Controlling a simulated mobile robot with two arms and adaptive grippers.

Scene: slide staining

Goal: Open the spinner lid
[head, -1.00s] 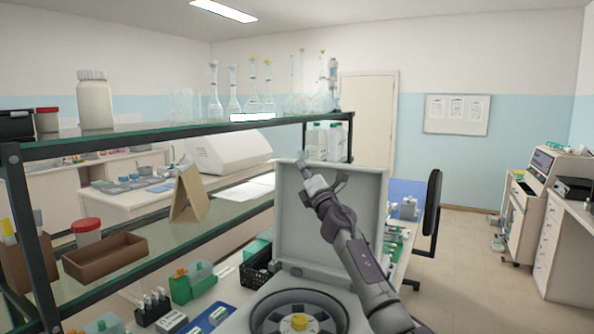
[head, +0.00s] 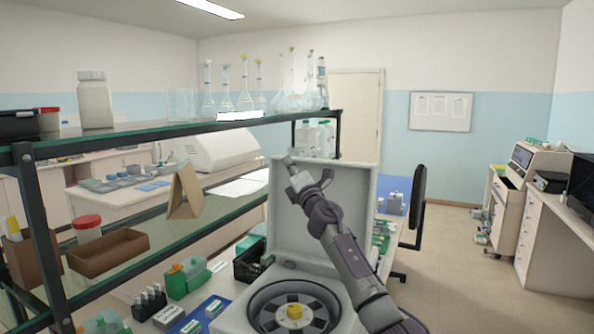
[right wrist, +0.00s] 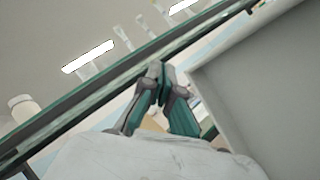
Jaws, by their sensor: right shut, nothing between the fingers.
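The spinner (head: 236,318) is a pale grey box at the bottom centre of the head view. Its lid (head: 345,182) stands raised and upright at the back, so the dark round rotor with a yellow hub (head: 294,311) shows inside. My right gripper (head: 289,163) is in front of the lid's upper left part, shut and empty. Whether it touches the lid I cannot tell. In the right wrist view the closed fingers (right wrist: 156,68) point up, with the lid's pale panel (right wrist: 265,85) to their right. My left gripper is not in view.
A glass-shelved rack (head: 170,132) with bottles and flasks stands close on the left. A black crate (head: 250,262), green containers (head: 187,280) and small racks sit left of the spinner. A dark chair (head: 418,215) stands behind right.

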